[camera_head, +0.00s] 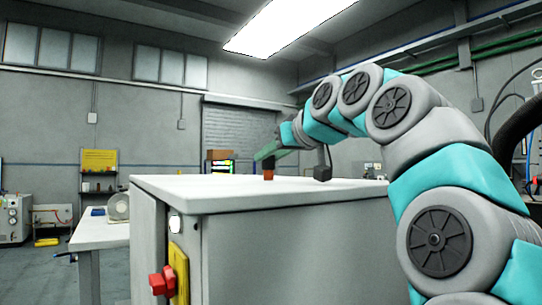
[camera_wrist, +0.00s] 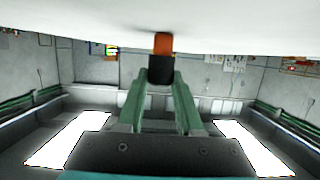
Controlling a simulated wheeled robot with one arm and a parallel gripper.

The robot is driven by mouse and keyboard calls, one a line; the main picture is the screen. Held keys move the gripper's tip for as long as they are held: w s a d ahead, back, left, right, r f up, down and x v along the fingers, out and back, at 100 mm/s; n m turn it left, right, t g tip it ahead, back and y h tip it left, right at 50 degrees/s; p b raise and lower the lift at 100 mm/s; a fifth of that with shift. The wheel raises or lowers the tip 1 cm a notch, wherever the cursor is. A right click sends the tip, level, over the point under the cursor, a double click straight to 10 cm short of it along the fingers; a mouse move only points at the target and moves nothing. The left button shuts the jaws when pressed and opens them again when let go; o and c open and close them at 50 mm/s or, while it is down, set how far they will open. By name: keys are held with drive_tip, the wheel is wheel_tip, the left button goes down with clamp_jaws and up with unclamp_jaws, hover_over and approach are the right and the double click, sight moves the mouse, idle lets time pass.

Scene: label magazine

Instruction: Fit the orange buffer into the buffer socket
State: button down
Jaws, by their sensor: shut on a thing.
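The orange buffer shows in the head view (camera_head: 268,176) as a small upright piece, orange below and dark above, at the white cabinet top. In the wrist view the buffer (camera_wrist: 162,43) has an orange end and a black end. My gripper (camera_head: 266,154) is above the cabinet top with its green fingers tilted down. In the wrist view the fingers of my gripper (camera_wrist: 159,80) are shut on the black end. The orange end points at the white surface; I cannot tell whether it touches. I cannot make out the buffer socket in either view.
The white cabinet top (camera_head: 200,190) spans the middle of the head view. A dark block (camera_head: 322,173) shows under my arm, by the top's surface. A yellow panel with a red knob (camera_head: 163,281) is on the cabinet's side. A lower table (camera_head: 95,235) stands at left.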

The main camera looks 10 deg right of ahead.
drive_tip(key=c, duration=0.6)
unclamp_jaws()
drive_tip(key=shift+f, duration=0.1)
drive_tip(key=shift+o, duration=0.2)
drive_tip(key=shift+s+r, duration=0.1)
drive_tip(key=shift+r, duration=0.1)
drive_tip(key=v, duration=1.1)
drive_tip(key=shift+d+b, duration=0.1)
drive_tip(key=shift+b, duration=0.25)
drive_tip(key=shift+s+d+r, duration=0.1)
drive_tip(key=shift+s, duration=0.3)
